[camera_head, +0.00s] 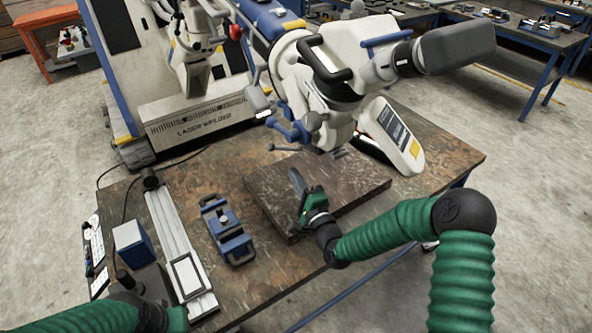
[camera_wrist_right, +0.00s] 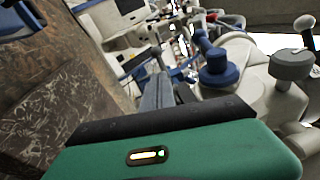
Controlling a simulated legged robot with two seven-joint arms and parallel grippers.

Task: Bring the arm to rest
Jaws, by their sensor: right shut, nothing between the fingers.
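The microscope arm (camera_head: 330,75), white with dark grey and blue parts, leans over the back of the workbench, with a large dark grey block (camera_head: 458,48) at its right end. Its blue knobs (camera_head: 290,128) hang above the brown slab. A blue knob also shows in the right wrist view (camera_wrist_right: 217,65). My right gripper (camera_head: 296,180) is shut and empty, low over the slab and in front of the knobs, apart from them.
The brown slab (camera_head: 350,185) lies on the workbench (camera_head: 440,150). A blue vise (camera_head: 228,230), a metal rail (camera_head: 178,240) and a blue-white box (camera_head: 133,243) stand to the left. A white labelled base (camera_head: 393,135) stands at the back right. The front middle bench is clear.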

